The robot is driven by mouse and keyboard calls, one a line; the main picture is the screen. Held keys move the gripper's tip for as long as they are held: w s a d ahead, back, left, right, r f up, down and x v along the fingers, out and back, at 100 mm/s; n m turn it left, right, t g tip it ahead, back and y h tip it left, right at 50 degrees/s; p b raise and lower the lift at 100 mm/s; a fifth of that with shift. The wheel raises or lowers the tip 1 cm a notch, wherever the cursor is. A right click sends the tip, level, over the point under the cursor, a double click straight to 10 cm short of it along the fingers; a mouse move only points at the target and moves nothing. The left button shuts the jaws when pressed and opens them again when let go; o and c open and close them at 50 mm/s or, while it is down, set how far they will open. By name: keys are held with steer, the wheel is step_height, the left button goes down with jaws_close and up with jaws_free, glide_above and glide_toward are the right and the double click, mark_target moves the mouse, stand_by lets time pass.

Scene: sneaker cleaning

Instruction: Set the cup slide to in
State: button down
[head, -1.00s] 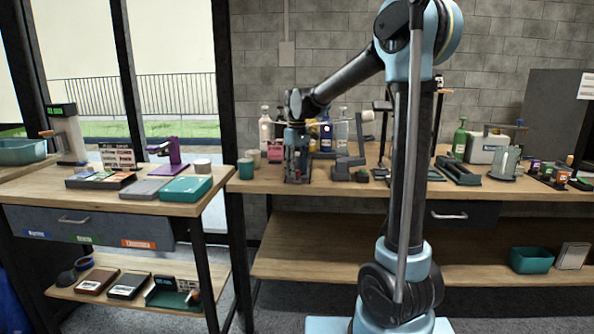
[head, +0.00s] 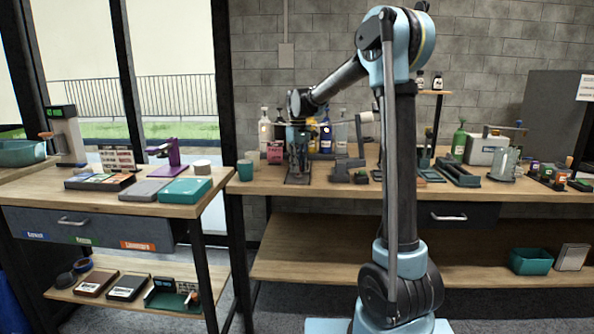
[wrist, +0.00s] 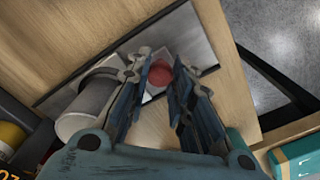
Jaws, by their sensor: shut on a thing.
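My gripper (wrist: 164,70) points down at a grey metal plate (wrist: 197,42) on the wooden bench in the wrist view. Its fingers are closed in on a red round knob (wrist: 158,76) that shows between and behind the tips. A pale grey cylinder, cup-like (wrist: 82,122), lies just left of the fingers in that view. In the head view my gripper (head: 298,145) is at the left part of the back bench, over a dark device (head: 298,178). The fingers and the arm hide part of it, and I cannot read the slide's position from here.
A teal cup (head: 245,170) and a pink block (head: 276,153) stand left of the gripper. Several bottles stand behind it. A grey device (head: 348,170) stands close on the right. The bench front edge (wrist: 236,85) is near the plate.

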steer(key=w, duration=0.5)
steer(key=shift+w+d, duration=0.15)
steer(key=shift+w, duration=0.2)
steer(key=c, duration=1.4)
jaws_free()
steer(key=shift+o, duration=0.2)
step_height(320, 180, up, 12)
steer(key=shift+f, duration=0.1)
steer(key=shift+c, duration=0.6)
